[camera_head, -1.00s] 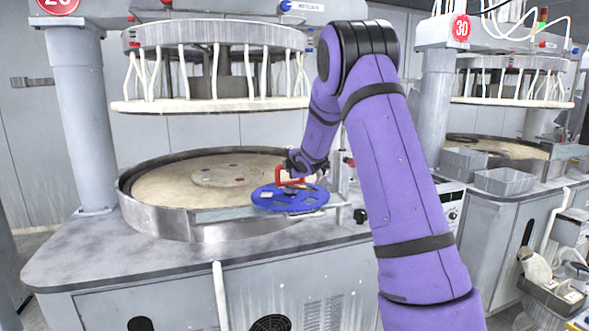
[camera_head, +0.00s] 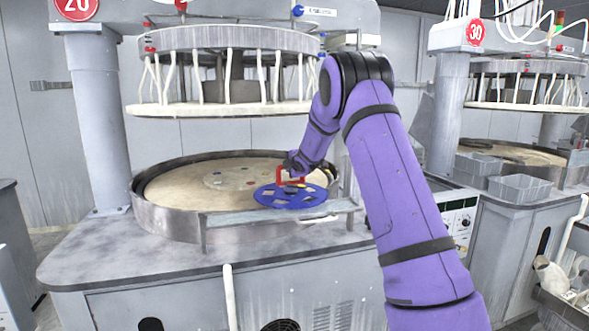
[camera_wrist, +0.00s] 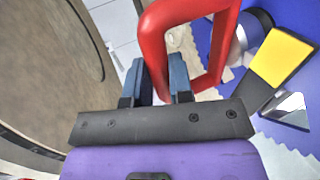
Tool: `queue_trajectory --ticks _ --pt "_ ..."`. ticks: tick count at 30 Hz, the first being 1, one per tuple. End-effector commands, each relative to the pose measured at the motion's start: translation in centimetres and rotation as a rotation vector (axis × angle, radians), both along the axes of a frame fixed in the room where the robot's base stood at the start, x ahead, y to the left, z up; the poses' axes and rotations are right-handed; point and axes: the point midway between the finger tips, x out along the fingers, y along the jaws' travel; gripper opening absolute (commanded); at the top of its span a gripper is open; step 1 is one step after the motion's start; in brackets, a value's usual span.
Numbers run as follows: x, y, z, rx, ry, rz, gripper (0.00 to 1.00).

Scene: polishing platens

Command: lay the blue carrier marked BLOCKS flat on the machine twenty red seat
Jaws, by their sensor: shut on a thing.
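The blue carrier (camera_head: 283,203) is a round toothed disc with cut-outs, held about level over the front right rim of the machine twenty platen (camera_head: 170,190). It also shows in the wrist view (camera_wrist: 212,62). My gripper (camera_head: 294,166) is shut on its red handle (camera_head: 279,176); the fingers (camera_wrist: 157,78) are at the handle in the wrist view. A yellow block (camera_wrist: 282,56) and a metal piece lie in the carrier. No BLOCKS lettering is readable.
A raised metal rim (camera_head: 160,218) surrounds the platen, with a grey ledge (camera_head: 230,218) at its front. The white upper ring with hoses (camera_head: 225,108) hangs above. Grey bins (camera_head: 520,188) stand at machine thirty on the right.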

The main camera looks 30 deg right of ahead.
Motion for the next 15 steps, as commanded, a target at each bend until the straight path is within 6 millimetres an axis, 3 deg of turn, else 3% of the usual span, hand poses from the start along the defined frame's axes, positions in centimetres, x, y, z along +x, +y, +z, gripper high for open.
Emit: queue_trajectory --ticks 15 --pt "3.7 0.1 0.3 0.0 -0.007 0.001 0.0"
